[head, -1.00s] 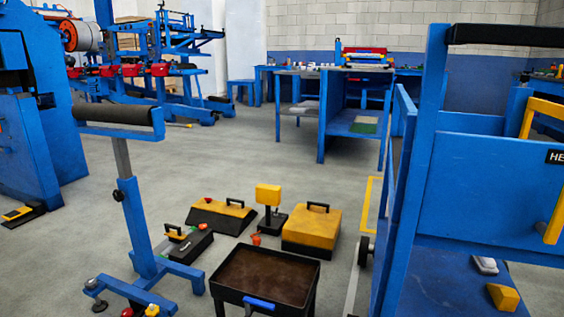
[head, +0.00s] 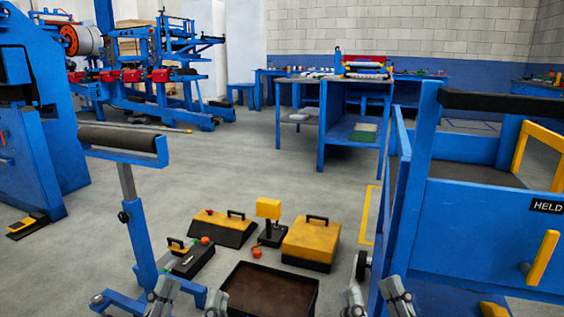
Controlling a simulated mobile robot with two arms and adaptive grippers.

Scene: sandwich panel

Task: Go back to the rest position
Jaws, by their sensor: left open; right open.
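My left gripper (head: 188,299) shows at the bottom edge of the head view, left of the black tray (head: 233,270). Its two grey fingers are spread apart with nothing between them. My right gripper (head: 375,297) is at the bottom edge, right of the tray and close to the blue cart (head: 480,230). Its fingers are also spread and empty. Both grippers point upward in the picture. The rest of both arms is out of view below.
A blue roller stand (head: 145,235) is at the left, near my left gripper. Yellow-and-black cases (head: 312,240) and a yellow-headed post (head: 268,208) stand on the floor beyond the tray. A blue workbench (head: 335,120) stands further back. Open grey floor (head: 260,165) lies between.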

